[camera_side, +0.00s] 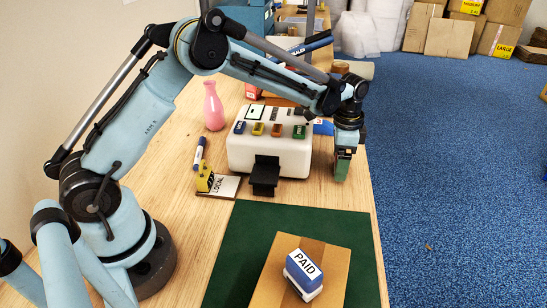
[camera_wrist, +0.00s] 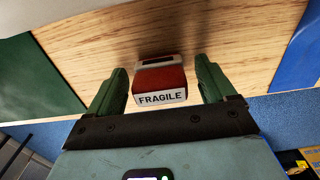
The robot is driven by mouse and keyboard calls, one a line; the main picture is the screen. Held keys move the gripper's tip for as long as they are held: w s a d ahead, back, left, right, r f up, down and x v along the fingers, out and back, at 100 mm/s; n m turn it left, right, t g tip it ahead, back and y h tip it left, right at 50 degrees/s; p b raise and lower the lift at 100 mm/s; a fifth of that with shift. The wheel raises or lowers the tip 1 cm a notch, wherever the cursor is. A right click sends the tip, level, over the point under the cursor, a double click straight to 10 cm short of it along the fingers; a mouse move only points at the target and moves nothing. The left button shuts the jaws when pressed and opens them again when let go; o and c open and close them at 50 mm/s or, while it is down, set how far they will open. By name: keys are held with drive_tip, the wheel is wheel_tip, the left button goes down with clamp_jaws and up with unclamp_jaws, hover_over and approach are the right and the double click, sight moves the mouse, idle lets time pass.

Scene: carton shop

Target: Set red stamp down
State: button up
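The red stamp (camera_wrist: 161,80), with a white label reading FRAGILE, is on the wooden tabletop (camera_wrist: 235,45) near its edge in the wrist view. My gripper (camera_wrist: 162,66) has its green fingers on either side of the stamp, with a gap showing on both sides. In the side view my gripper (camera_side: 342,167) is low at the table's right edge, right of the white machine. I cannot make out the red stamp there; the gripper hides that spot.
A white machine (camera_side: 240,155) with coloured buttons stands left of my gripper. A blue PAID stamp (camera_side: 303,275) sits on a carton (camera_side: 330,262) on the green mat (camera_side: 235,240). A LOCAL sign (camera_side: 226,187) and pink vase (camera_side: 213,107) stand further left. Blue floor lies beyond the right edge.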

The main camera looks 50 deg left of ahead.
wheel_tip(320, 180, up, 12)
drive_tip(key=shift+f, duration=0.1)
drive_tip(key=s+a+r+n+t, duration=0.2)
drive_tip(key=s+r+n+t, duration=0.15)
drive_tip(key=s+r, duration=0.45)
drive_tip(key=s+a+f+n+t, duration=0.2)
drive_tip(key=s+f+n, duration=0.3)
drive_tip(key=s, duration=0.8)
drive_tip(key=shift+s+f+t, duration=0.25)
drive_tip(key=shift+f+t, duration=0.6)
